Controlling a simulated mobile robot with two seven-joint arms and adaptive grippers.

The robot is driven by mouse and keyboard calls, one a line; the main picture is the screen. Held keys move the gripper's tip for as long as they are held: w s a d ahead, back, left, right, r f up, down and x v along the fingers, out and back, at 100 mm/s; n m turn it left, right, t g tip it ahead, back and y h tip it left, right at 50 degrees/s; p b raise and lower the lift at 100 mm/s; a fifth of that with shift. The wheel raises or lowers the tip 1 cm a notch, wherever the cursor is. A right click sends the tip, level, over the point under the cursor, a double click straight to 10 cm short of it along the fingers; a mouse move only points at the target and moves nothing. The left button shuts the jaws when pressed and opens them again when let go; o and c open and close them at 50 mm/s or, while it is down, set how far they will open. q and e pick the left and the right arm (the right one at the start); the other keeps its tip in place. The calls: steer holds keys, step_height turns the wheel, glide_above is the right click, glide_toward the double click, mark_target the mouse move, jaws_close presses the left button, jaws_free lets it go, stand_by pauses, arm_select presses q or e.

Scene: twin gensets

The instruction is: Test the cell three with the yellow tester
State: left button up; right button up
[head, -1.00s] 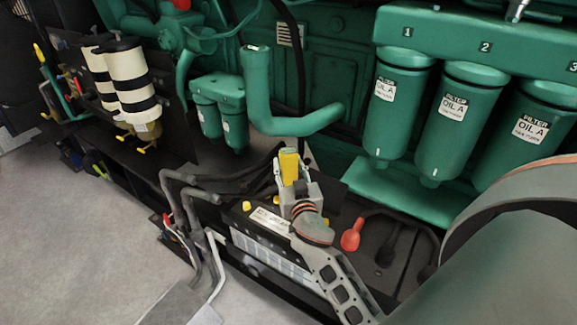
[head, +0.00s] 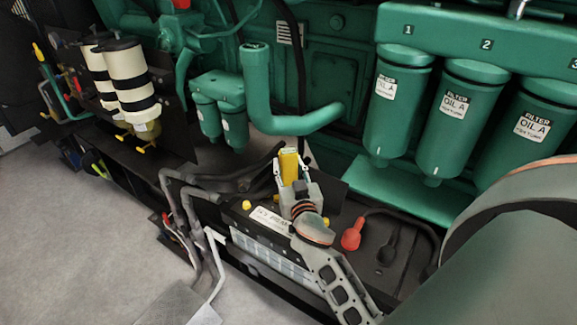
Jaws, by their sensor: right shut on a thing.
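The yellow tester (head: 289,165) stands upright in my right gripper (head: 290,182), which is shut on it above the battery. The battery (head: 268,255) has a black top and a pale ribbed side with a white label strip (head: 268,217). Yellow cell caps show on its top, one at the left (head: 246,205) and one right of my gripper (head: 326,222). My gripper and wrist hide the middle of the top, so I cannot tell which cell is under the tester or whether its lower end touches. My left gripper is not in view.
A red terminal boot (head: 352,236) and a black cable lie right of the gripper. Grey pipes (head: 178,200) rise left of the battery. Green oil filters (head: 398,105) hang behind at the right. Open grey floor (head: 80,245) is at the left.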

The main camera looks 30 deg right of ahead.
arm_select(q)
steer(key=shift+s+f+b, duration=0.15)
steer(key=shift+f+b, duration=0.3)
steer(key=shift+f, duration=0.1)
arm_select(e)
steer(key=shift+f, duration=0.6)
stand_by(1.0)
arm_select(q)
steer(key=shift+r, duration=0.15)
arm_select(e)
steer(key=shift+r, duration=0.1)
